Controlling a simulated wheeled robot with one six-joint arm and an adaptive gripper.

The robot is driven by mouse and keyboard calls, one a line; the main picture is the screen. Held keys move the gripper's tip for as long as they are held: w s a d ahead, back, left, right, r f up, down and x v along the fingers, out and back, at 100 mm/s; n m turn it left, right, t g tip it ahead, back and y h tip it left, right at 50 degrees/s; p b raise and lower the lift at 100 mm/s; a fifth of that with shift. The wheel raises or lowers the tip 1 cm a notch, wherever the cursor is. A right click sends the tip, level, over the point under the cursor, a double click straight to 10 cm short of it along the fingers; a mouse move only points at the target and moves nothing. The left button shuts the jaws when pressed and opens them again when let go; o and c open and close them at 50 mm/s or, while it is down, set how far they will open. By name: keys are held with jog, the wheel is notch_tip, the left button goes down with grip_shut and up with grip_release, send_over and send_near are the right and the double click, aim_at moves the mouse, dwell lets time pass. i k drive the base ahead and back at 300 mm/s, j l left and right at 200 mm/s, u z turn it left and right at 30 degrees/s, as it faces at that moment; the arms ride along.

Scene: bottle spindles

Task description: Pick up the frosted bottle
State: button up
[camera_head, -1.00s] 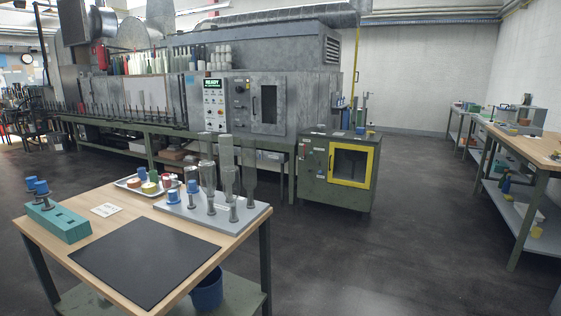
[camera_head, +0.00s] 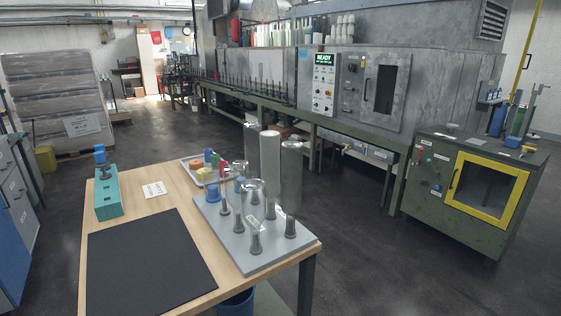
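A grey spindle board (camera_head: 231,235) lies on the right part of the wooden table, with several short dark pegs. Upright bottles stand over some pegs. The cloudy, whitish one in the middle (camera_head: 270,165) looks like the frosted bottle. A clearer, greyer bottle (camera_head: 291,175) stands close to its right. Another see-through one (camera_head: 252,152) is close to its left and partly behind it. A shorter clear one (camera_head: 254,196) stands in front and overlaps its lower part. My gripper is not in view.
A black mat (camera_head: 145,262) covers the table's front left. A teal block (camera_head: 109,194) with blue knobs and a tray (camera_head: 191,160) of coloured pieces sit behind. A green cabinet with a yellow-framed door (camera_head: 487,186) stands right. Dark floor between is clear.

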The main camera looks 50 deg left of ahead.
aim_at(269, 140)
jog(key=i+u, duration=0.4)
jog(key=i+l+u, duration=0.15)
jog(key=i+u, duration=0.15)
jog(key=u, duration=0.15)
jog(key=i+l+u, duration=0.25)
jog(key=u, duration=0.15)
jog(key=i+u, duration=0.5)
jog(key=u, duration=0.2)
jog(key=i+l+u, duration=0.15)
jog(key=u, duration=0.2)
jog(key=i+l, duration=0.05)
jog(key=i, duration=0.05)
